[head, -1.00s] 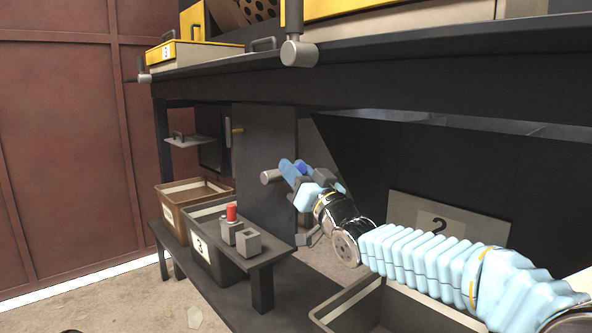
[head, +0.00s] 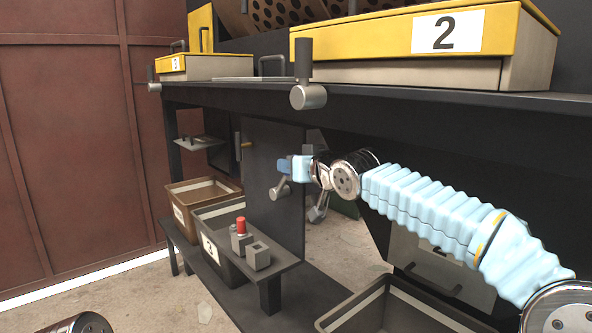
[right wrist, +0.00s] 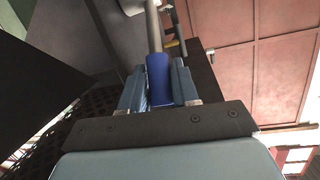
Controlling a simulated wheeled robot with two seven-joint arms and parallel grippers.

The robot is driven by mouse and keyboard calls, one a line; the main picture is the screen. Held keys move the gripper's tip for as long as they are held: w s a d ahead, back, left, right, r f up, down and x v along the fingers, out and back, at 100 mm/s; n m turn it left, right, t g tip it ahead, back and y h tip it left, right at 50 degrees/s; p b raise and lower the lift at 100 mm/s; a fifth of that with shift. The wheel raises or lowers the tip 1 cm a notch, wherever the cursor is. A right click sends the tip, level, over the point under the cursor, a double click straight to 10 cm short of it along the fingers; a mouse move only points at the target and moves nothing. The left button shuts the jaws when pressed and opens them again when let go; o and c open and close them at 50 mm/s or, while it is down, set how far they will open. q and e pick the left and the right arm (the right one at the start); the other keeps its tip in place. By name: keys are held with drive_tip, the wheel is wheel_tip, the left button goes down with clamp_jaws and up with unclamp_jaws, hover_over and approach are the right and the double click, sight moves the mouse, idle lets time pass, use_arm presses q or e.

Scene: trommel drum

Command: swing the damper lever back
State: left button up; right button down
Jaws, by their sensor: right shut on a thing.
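The damper lever shows in the right wrist view as a blue grip (right wrist: 158,80) on a thin metal rod (right wrist: 154,32). My right gripper (right wrist: 157,92) has a finger on either side of the blue grip and is shut on it. In the head view my right gripper (head: 300,168) is at the dark upright panel under the shelf, just above a grey lever hub (head: 280,190). The gripper hides most of the lever's grip there. My left gripper is outside the views.
A shelf edge (head: 420,115) runs above my right arm, with another grey-hubbed lever (head: 308,97) on it. A yellow-lidded box (head: 370,46) marked 2 stands on top. Bins (head: 225,212) and a small bench with a red button (head: 241,225) are below. An open bin (head: 385,300) is at the front.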

drive_tip(key=shift+w+a+r, duration=0.1)
drive_tip(key=shift+w+r, duration=0.05)
idle(0.4)
drive_tip(key=c, duration=0.9)
unclamp_jaws()
drive_tip(key=shift+c, duration=0.2)
